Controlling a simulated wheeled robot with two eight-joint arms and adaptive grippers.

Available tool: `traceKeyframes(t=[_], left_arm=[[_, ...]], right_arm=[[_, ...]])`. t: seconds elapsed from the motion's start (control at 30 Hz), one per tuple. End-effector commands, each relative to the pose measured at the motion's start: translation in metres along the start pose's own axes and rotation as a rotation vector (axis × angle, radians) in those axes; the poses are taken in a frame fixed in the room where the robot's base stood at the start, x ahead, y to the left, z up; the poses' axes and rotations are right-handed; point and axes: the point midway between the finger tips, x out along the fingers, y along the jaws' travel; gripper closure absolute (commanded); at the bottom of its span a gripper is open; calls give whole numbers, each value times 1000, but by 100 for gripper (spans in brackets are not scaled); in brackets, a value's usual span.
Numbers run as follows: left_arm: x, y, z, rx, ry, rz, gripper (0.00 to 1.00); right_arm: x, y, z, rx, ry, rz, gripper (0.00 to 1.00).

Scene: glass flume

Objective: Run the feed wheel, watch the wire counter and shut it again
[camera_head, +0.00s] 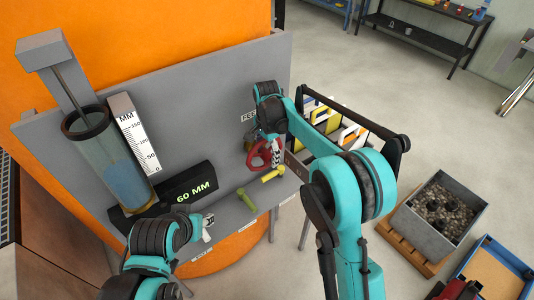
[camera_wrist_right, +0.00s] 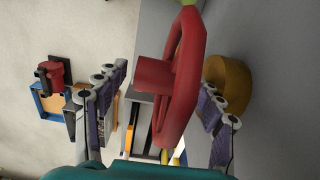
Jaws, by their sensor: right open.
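The red feed wheel (camera_head: 260,156) is on the grey panel, below a partly hidden label. My right gripper (camera_head: 277,152) is at the wheel. In the right wrist view the red wheel (camera_wrist_right: 181,80) with its hub stands between the two spread fingers of my right gripper (camera_wrist_right: 165,85), and no firm grip shows. The black counter (camera_head: 188,184) reads 60 MM in green. A glass cylinder (camera_head: 112,160) with blue water stands left of a white MM scale (camera_head: 134,133). My left gripper (camera_head: 208,228) is low in front of the panel, apart from the wheel; its fingers are too small to judge.
A green handle (camera_head: 247,199) and a yellow handle (camera_head: 273,174) stick out near the wheel. A rack of coloured items (camera_head: 340,127) stands behind my right arm. A grey bin of stones (camera_head: 438,218) is on a pallet at right. A dark bench (camera_head: 425,40) stands far back.

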Motion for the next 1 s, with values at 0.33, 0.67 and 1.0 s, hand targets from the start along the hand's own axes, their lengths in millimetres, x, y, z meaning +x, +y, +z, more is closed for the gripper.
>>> traceKeyframes(t=[0.33, 0.67, 1.0], left_arm=[[0, 0, 0, 0, 0, 0, 60], [2, 0, 1, 0, 0, 0, 60], [12, 0, 8, 0, 0, 0, 60]], right_arm=[[0, 0, 0, 0, 0, 0, 95], [0, 0, 2, -3, 43, -1, 100], [2, 0, 7, -5, 260, -2, 100]])
